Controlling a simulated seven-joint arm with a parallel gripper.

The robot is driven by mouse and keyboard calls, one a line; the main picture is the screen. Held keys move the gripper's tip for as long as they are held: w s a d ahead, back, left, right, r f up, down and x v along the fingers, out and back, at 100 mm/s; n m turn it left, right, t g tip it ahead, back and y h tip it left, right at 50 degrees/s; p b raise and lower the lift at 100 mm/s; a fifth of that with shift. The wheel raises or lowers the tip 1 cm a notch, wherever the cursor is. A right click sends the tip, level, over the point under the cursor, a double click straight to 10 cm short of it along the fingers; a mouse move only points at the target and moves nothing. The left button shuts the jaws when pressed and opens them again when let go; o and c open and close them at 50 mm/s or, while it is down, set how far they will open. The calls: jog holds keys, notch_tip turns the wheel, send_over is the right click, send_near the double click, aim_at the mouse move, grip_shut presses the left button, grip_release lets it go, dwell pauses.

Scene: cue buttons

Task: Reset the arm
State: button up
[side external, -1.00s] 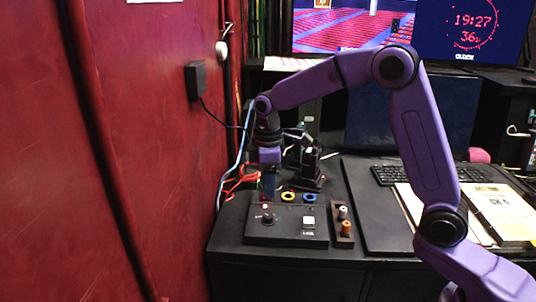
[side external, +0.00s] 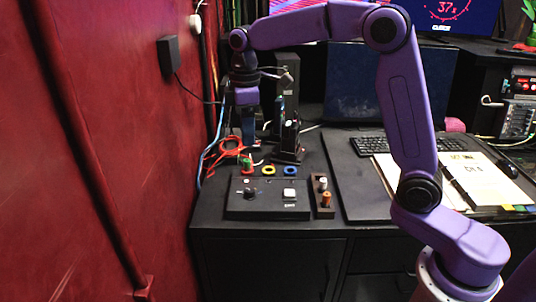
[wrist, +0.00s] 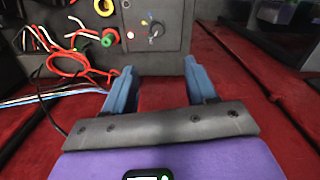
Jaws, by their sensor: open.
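My gripper (side external: 249,142) points down above the back left of the black button panel (side external: 268,212). Its blue fingers (wrist: 158,72) are spread apart in the wrist view, with nothing between them. In the wrist view the knob (wrist: 155,31), the green piece (wrist: 108,37) and the yellow ring (wrist: 103,7) lie beyond the fingertips.
A narrow black holder (side external: 324,208) with a white and an orange peg stands right of the panel. Red, blue and white cables (side external: 232,148) lie behind it, near the red wall (side external: 90,150) on the left. A keyboard (side external: 375,146) and papers (side external: 460,180) are to the right.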

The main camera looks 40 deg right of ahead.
jog(key=s+a+f, duration=0.2)
jog(key=s+f, duration=0.1)
jog(key=s, duration=1.4)
jog(key=s+d+f, duration=0.2)
jog(key=s+d, duration=0.1)
jog(key=s, duration=0.5)
jog(key=s+d+f+n, duration=0.1)
jog(key=s+d+f, duration=0.1)
jog(key=s, duration=0.6)
jog(key=shift+s+d+f+n, duration=0.25)
jog(key=shift+s+d+n, duration=0.05)
jog(key=shift+d, duration=0.55)
